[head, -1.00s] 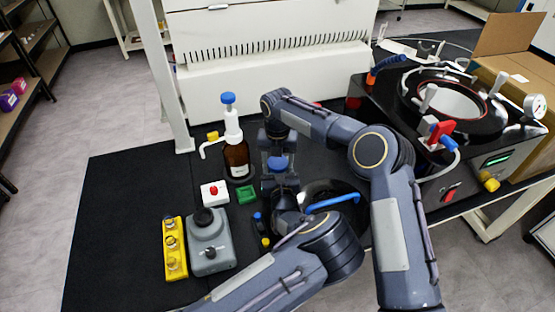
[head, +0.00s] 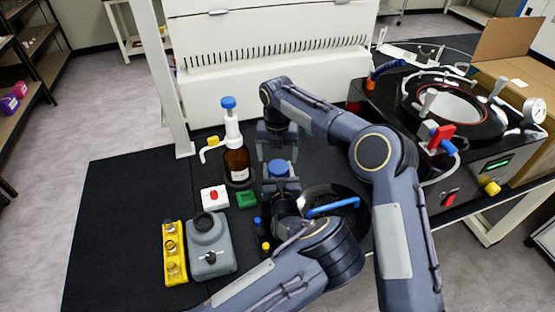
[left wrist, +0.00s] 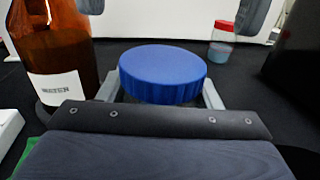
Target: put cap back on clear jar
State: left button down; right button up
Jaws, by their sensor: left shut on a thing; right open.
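The blue cap (head: 279,167) sits level on top of the clear jar, between my left gripper's fingers; it also shows large in the left wrist view (left wrist: 163,72). The jar body is almost wholly hidden below the cap by my left gripper, so the exact seating of the cap cannot be seen. My left gripper (head: 281,187) is shut on the jar. My right gripper (head: 277,150) is open and empty, just above and behind the cap. Its spread fingers show at the top edge of the left wrist view, apart from the cap.
A brown bottle (head: 236,164) with a white pump stands left of the jar. A white box with a red button (head: 214,197), a green block (head: 246,199) and a grey device (head: 211,247) are nearby. A red-capped jar (left wrist: 222,48) stands behind. The freeze dryer (head: 480,160) is right.

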jog(key=o, duration=0.4)
jog(key=shift+o, duration=0.2)
notch_tip(320, 180, up, 8)
jog(key=shift+f, duration=0.25)
pick_arm(q)
jog(key=shift+c, duration=1.8)
grip_release()
